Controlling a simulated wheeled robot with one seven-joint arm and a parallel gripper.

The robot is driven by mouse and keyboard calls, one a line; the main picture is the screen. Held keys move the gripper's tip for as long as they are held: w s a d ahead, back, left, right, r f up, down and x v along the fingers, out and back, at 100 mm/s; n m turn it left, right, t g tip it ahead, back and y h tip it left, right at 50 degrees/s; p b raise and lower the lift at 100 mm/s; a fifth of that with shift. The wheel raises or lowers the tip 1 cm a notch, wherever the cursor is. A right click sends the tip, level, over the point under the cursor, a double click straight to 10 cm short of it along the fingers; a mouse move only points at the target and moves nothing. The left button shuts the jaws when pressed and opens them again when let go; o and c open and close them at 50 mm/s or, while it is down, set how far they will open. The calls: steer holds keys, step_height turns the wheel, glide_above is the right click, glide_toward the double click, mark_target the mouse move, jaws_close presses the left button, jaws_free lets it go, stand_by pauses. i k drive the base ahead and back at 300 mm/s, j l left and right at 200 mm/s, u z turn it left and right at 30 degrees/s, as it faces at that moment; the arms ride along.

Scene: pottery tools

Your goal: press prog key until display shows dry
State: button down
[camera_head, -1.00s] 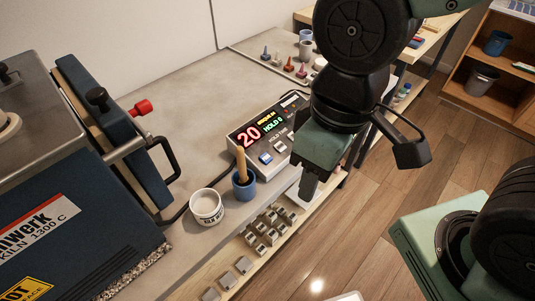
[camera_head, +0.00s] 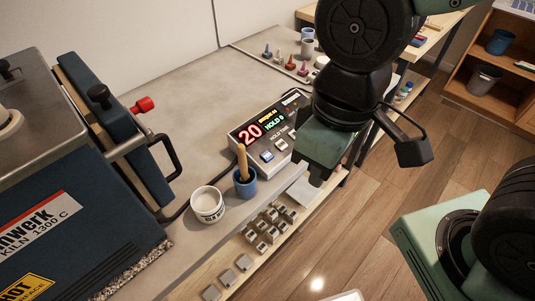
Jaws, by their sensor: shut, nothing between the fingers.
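The controller box (camera_head: 245,148) stands on the grey bench, with a dark face and a pale sloped key panel. Its display (camera_head: 262,126) shows a large red 20, a small yellow line too small to read, and green text like HOLD 0. A blue key (camera_head: 267,156) and a white key (camera_head: 281,145) show on the panel. Their labels cannot be read, so I cannot tell which is the prog key. My gripper (camera_head: 318,180) is shut and empty, just right of the box, and hides part of its right side. I see no contact with a key.
A blue cup (camera_head: 245,189) with a wooden-handled tool and a white tub (camera_head: 208,205) stand in front of the box. The blue kiln (camera_head: 70,240) with its handle is at left. Small grey blocks (camera_head: 262,226) lie on a lower shelf.

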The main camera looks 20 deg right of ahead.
mark_target(266, 156)
steer(key=k+j+z, duration=0.2)
steer(key=z, duration=0.15)
steer(key=k+j+z, duration=0.35)
steer(key=i+j, duration=0.05)
